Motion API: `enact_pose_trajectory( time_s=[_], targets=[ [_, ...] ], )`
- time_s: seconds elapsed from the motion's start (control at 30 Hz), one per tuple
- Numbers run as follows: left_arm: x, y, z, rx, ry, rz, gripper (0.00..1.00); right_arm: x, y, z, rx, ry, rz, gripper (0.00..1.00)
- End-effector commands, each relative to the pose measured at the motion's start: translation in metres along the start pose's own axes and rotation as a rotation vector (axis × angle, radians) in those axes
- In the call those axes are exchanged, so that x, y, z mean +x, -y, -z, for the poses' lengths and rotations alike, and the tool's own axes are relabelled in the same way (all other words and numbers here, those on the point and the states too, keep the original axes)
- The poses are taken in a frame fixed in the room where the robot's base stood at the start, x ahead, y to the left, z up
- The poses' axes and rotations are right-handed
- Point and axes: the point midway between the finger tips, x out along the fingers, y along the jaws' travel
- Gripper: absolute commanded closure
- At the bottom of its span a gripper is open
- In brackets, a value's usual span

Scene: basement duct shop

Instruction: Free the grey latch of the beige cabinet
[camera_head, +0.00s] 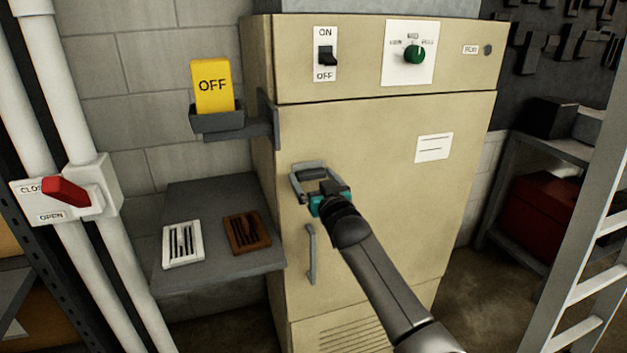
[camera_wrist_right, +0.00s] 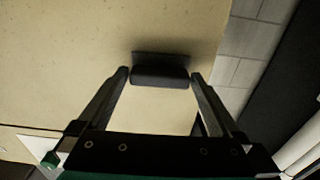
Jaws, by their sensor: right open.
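The beige cabinet (camera_head: 375,135) stands in the middle of the head view with its door shut. The grey latch (camera_head: 314,173) is a small dark bar near the door's left edge, above the vertical door handle (camera_head: 311,255). My right gripper (camera_head: 309,180) is open, with its fingers around the latch. In the right wrist view the latch (camera_wrist_right: 160,75) lies between the two fingertips (camera_wrist_right: 159,76), with narrow gaps at both ends. I cannot tell from these views whether the latch is engaged. My left gripper is not in view.
An ON/OFF switch (camera_head: 326,57) and a green knob (camera_head: 414,55) sit on the top panel. A yellow OFF card (camera_head: 212,87) stands in a holder at left. A side shelf (camera_head: 205,200) holds two vents. A red lever (camera_head: 66,192) is far left; a ladder (camera_head: 590,240) is right.

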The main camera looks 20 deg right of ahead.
Motion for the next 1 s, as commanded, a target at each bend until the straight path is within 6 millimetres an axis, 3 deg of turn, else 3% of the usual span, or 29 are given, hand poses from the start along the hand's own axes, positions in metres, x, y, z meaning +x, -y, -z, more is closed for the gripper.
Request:
enact_pose_trajectory(
  time_s=[0.23, 0.8, 1.0],
  targets=[
    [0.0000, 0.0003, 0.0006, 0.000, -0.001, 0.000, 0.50, 0.0002, 0.0003, 0.0000, 0.000, 0.000, 0.000, 0.00],
    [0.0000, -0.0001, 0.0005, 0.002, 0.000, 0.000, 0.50, 0.0000, 0.0003, -0.0004, 0.000, 0.001, 0.000, 0.64],
    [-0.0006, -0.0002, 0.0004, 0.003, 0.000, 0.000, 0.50, -0.0001, 0.0002, -0.0004, -0.010, 0.001, 0.000, 0.66]
  ],
)
